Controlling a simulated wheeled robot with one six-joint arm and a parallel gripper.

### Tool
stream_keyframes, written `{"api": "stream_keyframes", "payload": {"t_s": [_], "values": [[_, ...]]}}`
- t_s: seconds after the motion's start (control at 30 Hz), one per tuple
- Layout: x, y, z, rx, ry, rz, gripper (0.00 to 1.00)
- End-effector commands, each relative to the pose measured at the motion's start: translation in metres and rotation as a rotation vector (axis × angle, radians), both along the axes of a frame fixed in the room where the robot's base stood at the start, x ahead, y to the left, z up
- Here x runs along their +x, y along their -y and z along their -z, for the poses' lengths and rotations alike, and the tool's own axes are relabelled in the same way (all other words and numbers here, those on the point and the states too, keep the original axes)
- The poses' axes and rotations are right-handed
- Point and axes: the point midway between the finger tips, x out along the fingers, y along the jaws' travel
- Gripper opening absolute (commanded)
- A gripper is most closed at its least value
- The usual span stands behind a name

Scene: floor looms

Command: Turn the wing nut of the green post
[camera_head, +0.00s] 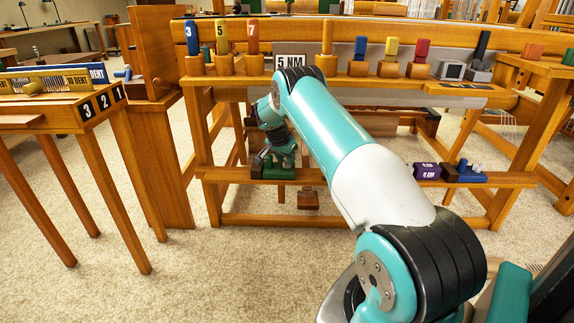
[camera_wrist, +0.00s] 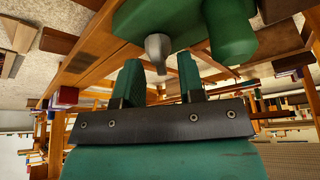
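The green post shows in the head view as a green base (camera_head: 279,173) on the loom's low shelf, mostly hidden by my wrist. In the wrist view it is a green block (camera_wrist: 190,17) with a rounded green cylinder (camera_wrist: 233,42) beside a grey metal piece, apparently the wing nut (camera_wrist: 157,49). My gripper (camera_wrist: 161,72) is open, its two green fingers apart with nothing held between them. The wing nut's narrow end lies between the fingertips in the picture; I cannot tell whether either finger touches it. In the head view my gripper is at the low shelf, largely hidden.
Purple blocks (camera_head: 427,171) and a blue block (camera_head: 470,175) sit on the right of the low shelf (camera_head: 345,181). Above are the loom's beam with coloured pegs and a "5 NM" sign (camera_head: 289,61). A numbered wooden stand (camera_head: 60,118) is at left. Carpet in front is clear.

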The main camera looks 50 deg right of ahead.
Motion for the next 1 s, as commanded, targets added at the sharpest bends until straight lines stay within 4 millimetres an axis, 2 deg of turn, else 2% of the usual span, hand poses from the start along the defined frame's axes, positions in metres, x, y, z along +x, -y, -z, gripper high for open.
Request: {"api": "stream_keyframes", "payload": {"t_s": [0.03, 0.13, 0.43, 0.47, 0.57, 0.6, 1.0], "values": [[0.0003, 0.0028, 0.0087, 0.000, 0.000, 0.001, 0.36], [0.0003, 0.0063, 0.0147, 0.000, 0.000, 0.001, 0.36], [-0.0006, 0.0094, 0.0158, 0.000, 0.000, 0.003, 0.36], [-0.0007, 0.0095, 0.0157, 0.000, 0.000, 0.003, 0.32], [-0.0008, 0.0097, 0.0157, 0.000, 0.000, 0.003, 0.09], [-0.0008, 0.0098, 0.0156, 0.000, 0.001, 0.004, 0.04], [-0.0017, 0.0101, 0.0131, 0.001, 0.000, -0.063, 0.05]]}}
